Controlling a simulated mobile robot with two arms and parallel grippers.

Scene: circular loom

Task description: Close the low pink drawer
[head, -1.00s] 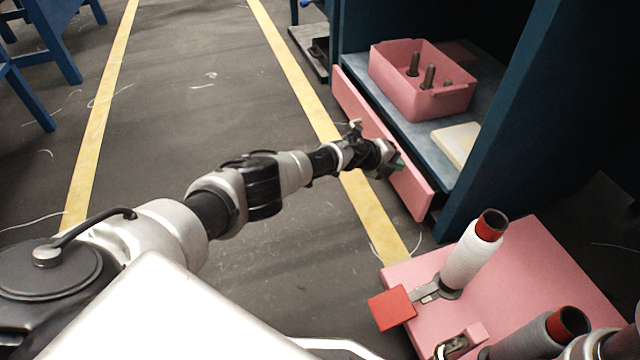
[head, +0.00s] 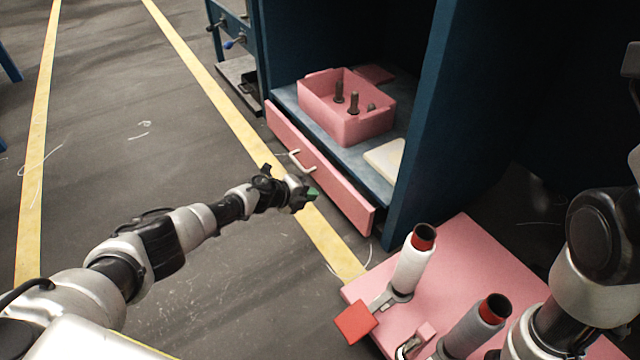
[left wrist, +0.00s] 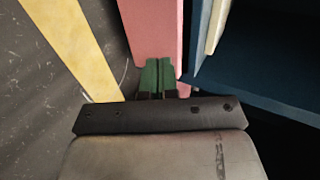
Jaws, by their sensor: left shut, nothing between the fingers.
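The low pink drawer (head: 340,190) is under the shelf of the blue cabinet. Its front stands close to the cabinet, with a narrow dark gap at its right end. A pale handle (head: 301,161) is on the front. My left gripper (head: 312,194) is shut and empty, with green fingertips just in front of the drawer front, below and right of the handle. In the left wrist view the shut green fingertips (left wrist: 158,78) overlap the pink drawer front (left wrist: 153,30); I cannot tell whether they touch it. My right gripper is not in view.
A pink bin (head: 350,125) with dark pegs and a pale board (head: 384,158) sit on the shelf. A blue cabinet side wall (head: 425,130) stands at right. A pink platform (head: 460,260) in front holds white spools (head: 410,268) and a red square (head: 355,322). The floor at left is clear.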

